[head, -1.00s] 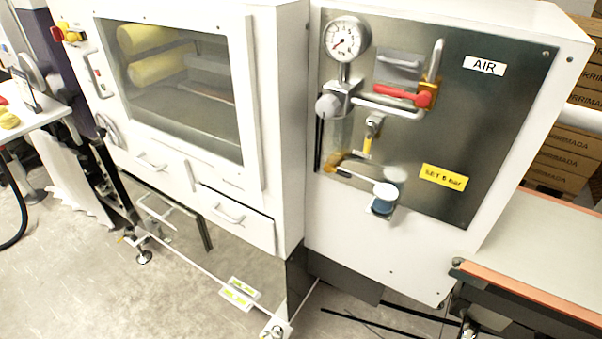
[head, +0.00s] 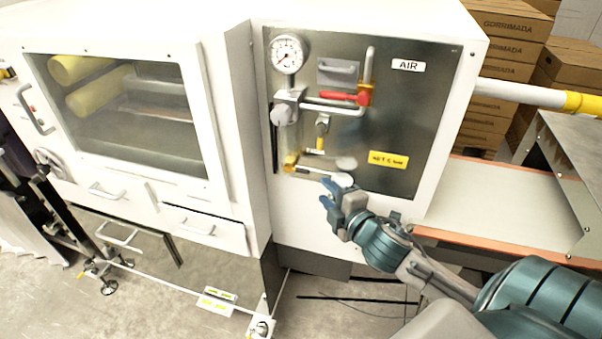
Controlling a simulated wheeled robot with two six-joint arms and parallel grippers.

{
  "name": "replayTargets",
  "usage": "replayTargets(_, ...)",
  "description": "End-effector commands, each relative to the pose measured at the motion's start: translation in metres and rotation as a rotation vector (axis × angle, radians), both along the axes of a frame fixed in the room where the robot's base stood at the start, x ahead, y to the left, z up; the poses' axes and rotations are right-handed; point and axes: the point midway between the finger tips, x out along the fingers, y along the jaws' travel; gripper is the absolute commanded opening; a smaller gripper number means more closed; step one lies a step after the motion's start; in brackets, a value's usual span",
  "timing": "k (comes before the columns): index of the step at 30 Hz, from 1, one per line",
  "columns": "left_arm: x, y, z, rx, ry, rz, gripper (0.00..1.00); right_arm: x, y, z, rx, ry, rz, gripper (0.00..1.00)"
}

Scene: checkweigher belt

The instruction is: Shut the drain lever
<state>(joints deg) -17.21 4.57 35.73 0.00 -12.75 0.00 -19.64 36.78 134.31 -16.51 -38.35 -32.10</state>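A clear bowl hangs below the grey regulator knob (head: 285,115) on the steel air panel, with amber at its bottom (head: 291,161). A thin lever (head: 312,171) runs right from there to a pale round end (head: 342,179); I take it as the drain lever. It sticks out from the panel toward the lower right. My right gripper (head: 337,190) is just below and in front of the pale end, its dark fingers apart and seemingly empty. I cannot tell whether it touches the lever. My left gripper is not in view.
Close above are a small yellow-handled valve (head: 321,130), a red handle (head: 345,97) on a bent pipe and a gauge (head: 286,54). A yellow label (head: 388,160) is at the right. A conveyor belt (head: 480,205) lies right of the cabinet.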

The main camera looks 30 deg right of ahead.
Motion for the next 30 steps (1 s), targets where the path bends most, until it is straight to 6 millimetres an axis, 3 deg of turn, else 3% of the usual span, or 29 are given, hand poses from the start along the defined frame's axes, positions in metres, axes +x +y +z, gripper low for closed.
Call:
replayTargets(15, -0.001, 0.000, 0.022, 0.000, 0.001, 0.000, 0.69, 0.084, -0.006, -0.010, 0.008, 0.001, -0.002, 0.34)
replayTargets(21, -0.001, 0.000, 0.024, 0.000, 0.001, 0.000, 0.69, 0.097, -0.006, -0.013, 0.005, 0.001, 0.000, 0.34)
replayTargets(29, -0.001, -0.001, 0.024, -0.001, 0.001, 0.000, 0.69, 0.097, -0.006, -0.014, 0.004, 0.001, 0.000, 0.34)
replayTargets(30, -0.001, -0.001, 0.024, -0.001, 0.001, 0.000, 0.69, 0.097, -0.006, -0.014, 0.005, 0.001, -0.001, 0.28)
